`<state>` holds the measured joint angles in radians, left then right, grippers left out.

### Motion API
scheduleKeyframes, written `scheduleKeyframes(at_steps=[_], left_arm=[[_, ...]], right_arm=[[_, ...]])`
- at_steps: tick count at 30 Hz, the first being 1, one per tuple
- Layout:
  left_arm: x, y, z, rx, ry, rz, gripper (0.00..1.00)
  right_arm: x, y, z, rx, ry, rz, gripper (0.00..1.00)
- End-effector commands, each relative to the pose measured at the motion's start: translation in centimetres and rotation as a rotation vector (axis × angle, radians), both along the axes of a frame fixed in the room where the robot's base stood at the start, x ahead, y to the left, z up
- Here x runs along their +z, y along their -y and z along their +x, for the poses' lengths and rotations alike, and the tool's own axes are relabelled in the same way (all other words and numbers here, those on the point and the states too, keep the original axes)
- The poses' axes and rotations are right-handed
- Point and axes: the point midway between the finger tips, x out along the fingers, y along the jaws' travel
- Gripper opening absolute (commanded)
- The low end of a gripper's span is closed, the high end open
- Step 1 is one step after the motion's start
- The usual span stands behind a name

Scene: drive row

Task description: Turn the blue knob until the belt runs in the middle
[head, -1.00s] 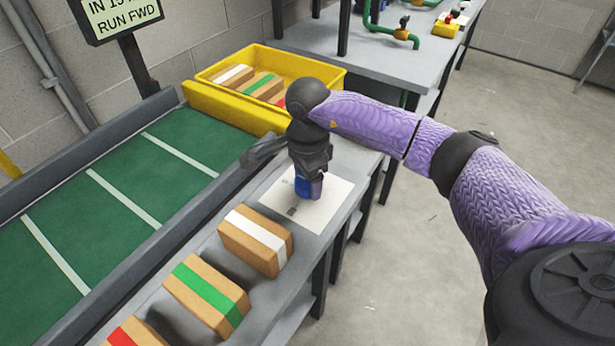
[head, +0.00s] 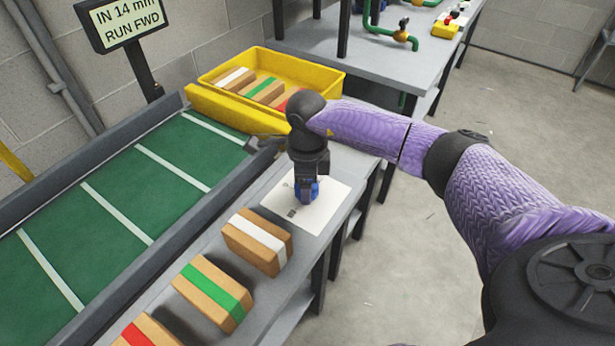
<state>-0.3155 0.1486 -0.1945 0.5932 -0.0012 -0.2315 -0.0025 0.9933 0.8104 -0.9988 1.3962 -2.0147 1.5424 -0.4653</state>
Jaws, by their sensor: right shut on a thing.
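The blue knob (head: 313,190) is on a white plate (head: 325,210) with small dark marks, on the grey bench beside the belt. My right gripper (head: 307,192) points down from above and is shut on the knob, hiding most of it. The green belt (head: 110,230) with white cross lines runs between dark side rails at the left. The sign (head: 123,22) at the top left reads "IN 14 mm RUN FWD". My left gripper is not in view.
Cartons with white, green and red bands (head: 258,242) stand on the bench in front of the plate. A yellow bin (head: 325,72) with more cartons is at the belt's far end. A table with green pipes (head: 415,42) is behind. The floor at right is clear.

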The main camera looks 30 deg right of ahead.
Motion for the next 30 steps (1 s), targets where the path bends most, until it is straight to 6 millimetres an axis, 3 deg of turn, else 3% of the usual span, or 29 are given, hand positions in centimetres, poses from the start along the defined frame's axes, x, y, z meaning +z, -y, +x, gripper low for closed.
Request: scheduleKeyframes(at_steps=[12, 30], left_arm=[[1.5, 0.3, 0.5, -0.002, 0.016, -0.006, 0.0], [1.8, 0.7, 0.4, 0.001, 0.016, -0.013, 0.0]], right_arm=[[0.2, 0.0, 0.1, -0.243, 0.003, 0.0, 0.11], [0.1, 0.0, 0.1, -0.309, 0.003, 0.0, 0.11]])
